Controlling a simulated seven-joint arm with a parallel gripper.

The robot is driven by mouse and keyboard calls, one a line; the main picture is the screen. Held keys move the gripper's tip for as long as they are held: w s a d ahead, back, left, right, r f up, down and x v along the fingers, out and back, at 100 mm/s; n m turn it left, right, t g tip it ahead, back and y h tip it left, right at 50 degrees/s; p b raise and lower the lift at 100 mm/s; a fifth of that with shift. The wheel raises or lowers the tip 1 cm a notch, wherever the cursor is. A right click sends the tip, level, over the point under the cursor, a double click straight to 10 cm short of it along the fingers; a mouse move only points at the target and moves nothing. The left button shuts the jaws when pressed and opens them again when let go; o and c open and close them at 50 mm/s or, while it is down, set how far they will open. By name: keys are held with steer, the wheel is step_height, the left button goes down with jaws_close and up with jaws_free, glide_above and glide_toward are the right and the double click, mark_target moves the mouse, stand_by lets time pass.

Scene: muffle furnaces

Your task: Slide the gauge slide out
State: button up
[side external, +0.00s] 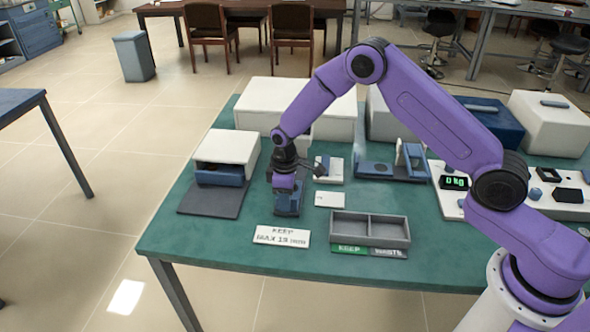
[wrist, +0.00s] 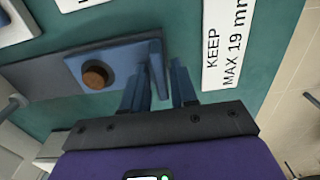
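The gauge (wrist: 60,70) is a dark grey base with a blue block on it, and a round brown piece (wrist: 95,75) sits in that block. A thin upright blue plate (wrist: 157,66) stands at the block's right end in the wrist view. My gripper (wrist: 160,85) is open, with its blue fingers apart on either side of that plate's end; a gap shows beside the right finger. In the side view my gripper (side external: 286,192) points down over the blue gauge (side external: 288,208), hiding part of it. Firm contact cannot be told.
A white card (side external: 282,236) reading "KEEP MAX 19 mm" lies in front of the gauge. A grey two-part tray (side external: 370,228), labelled KEEP and WASTE, stands to the right. A small white furnace (side external: 227,148) stands to the left. Green table is bare at the front left.

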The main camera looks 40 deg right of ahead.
steer(key=shift+w+d+r, duration=0.1)
steer(key=shift+d+r, duration=0.05)
steer(key=shift+r, duration=1.3)
steer(key=shift+w+d+r, duration=0.1)
steer(key=shift+r, duration=1.3)
steer(key=shift+s, duration=0.1)
steer(key=s+a+r+n, duration=0.1)
steer(key=s+r, duration=0.5)
steer(key=s, duration=0.3)
steer(key=s+r+n, duration=0.1)
steer(key=s+r, duration=0.5)
steer(key=s, duration=0.4)
steer(key=s+d+r, duration=0.1)
steer(key=s+d, duration=0.2)
steer(key=s, duration=0.3)
steer(key=s+d+r+n, duration=0.1)
steer(key=s+d, duration=0.2)
steer(key=s, duration=0.3)
steer(key=s+d+r, duration=0.1)
steer(key=s+d, duration=0.2)
steer(key=s, duration=0.3)
steer(key=shift+s+d+r, duration=0.25)
steer(key=shift+s+r, duration=0.05)
steer(key=shift+s, duration=0.05)
